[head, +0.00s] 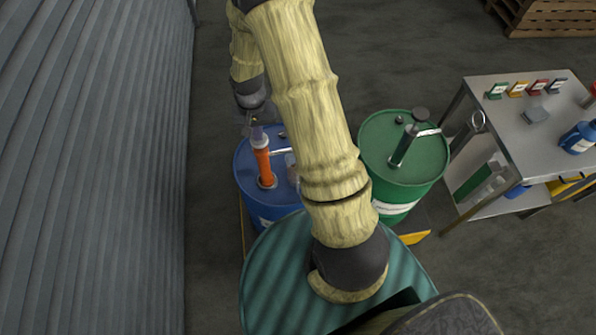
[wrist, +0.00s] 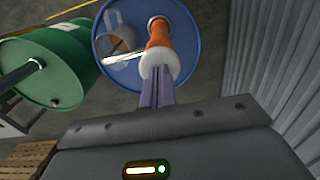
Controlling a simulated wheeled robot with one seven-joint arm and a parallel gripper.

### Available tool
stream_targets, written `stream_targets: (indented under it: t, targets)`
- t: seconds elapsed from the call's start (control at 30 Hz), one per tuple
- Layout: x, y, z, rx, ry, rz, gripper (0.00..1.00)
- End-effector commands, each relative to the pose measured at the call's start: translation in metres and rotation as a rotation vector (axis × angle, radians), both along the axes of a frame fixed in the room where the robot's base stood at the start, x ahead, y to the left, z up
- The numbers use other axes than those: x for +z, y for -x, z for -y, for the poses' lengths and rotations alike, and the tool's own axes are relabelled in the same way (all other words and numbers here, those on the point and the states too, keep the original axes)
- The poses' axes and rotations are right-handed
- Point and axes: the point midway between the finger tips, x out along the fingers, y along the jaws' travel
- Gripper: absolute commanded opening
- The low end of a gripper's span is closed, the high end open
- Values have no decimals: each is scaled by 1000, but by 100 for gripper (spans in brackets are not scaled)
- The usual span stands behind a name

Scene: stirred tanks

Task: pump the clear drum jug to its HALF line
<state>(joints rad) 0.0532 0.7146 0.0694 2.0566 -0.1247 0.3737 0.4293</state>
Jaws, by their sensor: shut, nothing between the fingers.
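A blue drum (head: 245,170) carries an orange pump (head: 264,165) standing upright. In the wrist view, the pump (wrist: 160,32) has a pale round top (wrist: 167,66). My gripper (head: 258,135) is above the pump; its purple fingers are together, empty, and lie over the pump top in the wrist view (wrist: 152,92). I cannot tell whether they touch it. The clear jug (head: 291,163) is beside the pump, partly hidden by my arm; it also shows in the wrist view (wrist: 121,40). Its liquid level and HALF line cannot be read.
A green drum (head: 425,160) with a dark green pump (head: 405,145) stands to the right. Farther right is a metal table (head: 510,115) with small coloured cards and a blue bottle (head: 578,138). A corrugated wall (head: 95,170) runs along the left.

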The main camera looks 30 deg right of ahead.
Motion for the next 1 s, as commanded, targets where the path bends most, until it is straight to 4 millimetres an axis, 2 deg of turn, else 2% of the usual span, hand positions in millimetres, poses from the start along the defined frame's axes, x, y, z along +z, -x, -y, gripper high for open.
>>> stream_targets:
  t: [1.0]
  targets:
    - [-26, 1, 0, -1, 0, -3, 0]
